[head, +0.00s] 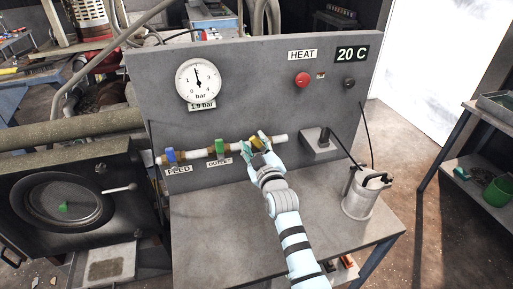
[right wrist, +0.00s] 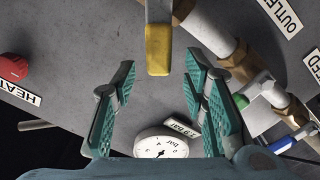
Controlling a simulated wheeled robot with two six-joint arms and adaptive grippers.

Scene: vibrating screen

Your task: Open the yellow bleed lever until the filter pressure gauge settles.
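The yellow bleed lever (head: 258,142) is on the pipe along the grey panel, right of the green outlet lever (head: 220,147) and blue feed lever (head: 171,155). My right gripper (head: 257,147) is at the yellow lever and partly covers it. In the right wrist view, which looks turned over, the yellow lever (right wrist: 159,48) sits between the tips of the open teal fingers (right wrist: 160,72), with gaps on both sides. The pressure gauge (head: 198,83) has its needle pointing nearly straight up, and its label (head: 202,105) reads 1.9 bar. My left gripper is not in view.
A red knob (head: 302,79) is under the HEAT sign, beside a 20 C display (head: 351,54). A metal canister (head: 359,197) stands at the bench's right. The bench top (head: 215,235) is clear left of my right arm. The outlet lever is close to my gripper's left.

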